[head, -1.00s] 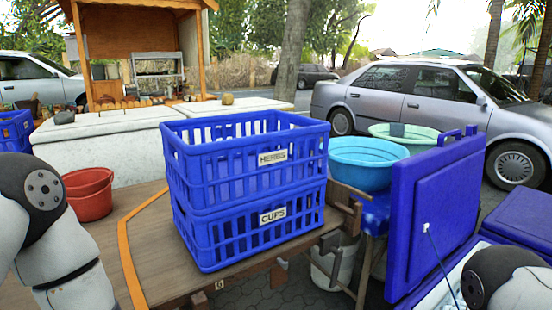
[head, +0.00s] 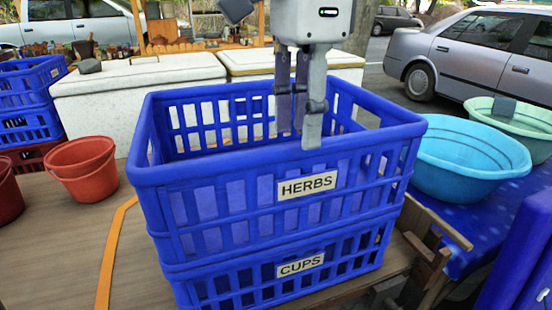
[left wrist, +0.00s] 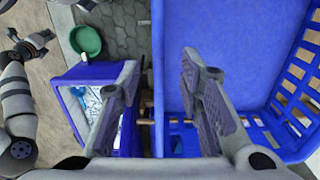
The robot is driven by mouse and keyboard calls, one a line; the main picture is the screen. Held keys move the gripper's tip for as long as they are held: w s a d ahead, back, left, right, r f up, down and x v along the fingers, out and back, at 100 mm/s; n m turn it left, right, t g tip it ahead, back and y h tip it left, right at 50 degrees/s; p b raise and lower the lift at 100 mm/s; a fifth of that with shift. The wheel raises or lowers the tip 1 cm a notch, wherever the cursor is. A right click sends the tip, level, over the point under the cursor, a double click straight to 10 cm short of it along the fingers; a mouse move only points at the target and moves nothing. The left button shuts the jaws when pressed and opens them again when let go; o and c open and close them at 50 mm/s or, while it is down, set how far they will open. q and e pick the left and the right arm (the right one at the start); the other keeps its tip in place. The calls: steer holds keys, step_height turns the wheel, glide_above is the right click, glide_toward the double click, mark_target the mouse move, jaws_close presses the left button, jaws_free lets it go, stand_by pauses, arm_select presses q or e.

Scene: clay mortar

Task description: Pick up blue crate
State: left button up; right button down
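A blue crate labelled HERBS (head: 222,205) is stacked on a second blue crate labelled CUPS (head: 222,285) on the wooden table. My left gripper (head: 300,134) comes down from above at the upper crate's front rim. One finger is inside the crate and the other is on the near side of the rim. In the left wrist view my left gripper (left wrist: 158,66) is open, with the crate wall between its spread fingers and the blue crate floor (left wrist: 225,40) at right. Contact with the rim cannot be told. My right gripper (left wrist: 29,44) seems to show small at the left.
Red buckets (head: 82,170) stand left on the table (head: 60,240). More blue crates (head: 28,95) are at far left. Cyan basin (head: 465,165) and green basin (head: 515,125) sit at right. White chests (head: 140,95) stand behind. Little table shows right of the stack.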

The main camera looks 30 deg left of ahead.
arm_select(q)
step_height(320, 180, down, 8)
steer(key=shift+w+d, duration=0.3)
steer(key=shift+d, duration=0.05)
jaws_close()
steer(key=shift+r, duration=0.15)
